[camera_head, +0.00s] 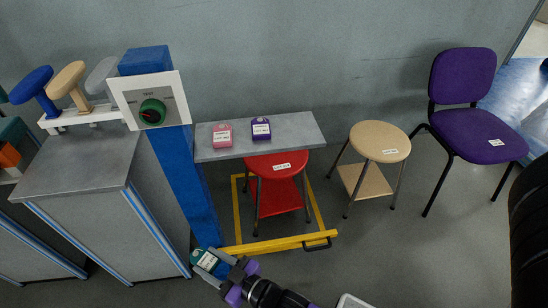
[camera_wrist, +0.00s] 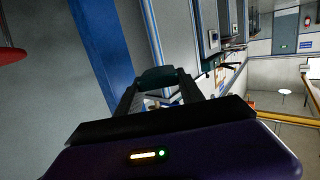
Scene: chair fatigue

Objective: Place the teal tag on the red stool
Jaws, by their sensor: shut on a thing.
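The teal tag (camera_head: 206,260) is in my gripper (camera_head: 215,268) at the lower left of the head view, in front of the blue post's foot. The fingers are shut on it; it also shows as a dark teal piece (camera_wrist: 158,76) between the fingertips (camera_wrist: 158,88) in the wrist view. The red stool (camera_head: 278,166) stands under the grey shelf, inside a yellow floor frame. Its seat bears a white label, and the shelf hides the seat's back part. The gripper is to the left of the stool and nearer the camera, apart from it.
A pink tag (camera_head: 222,135) and a purple tag (camera_head: 261,129) lie on the grey shelf (camera_head: 298,132). A yellow bar (camera_head: 275,245) with a black handle crosses before the stool. The blue post (camera_head: 192,190) carries a dial panel. A beige stool (camera_head: 380,141) and purple chair (camera_head: 478,135) stand right.

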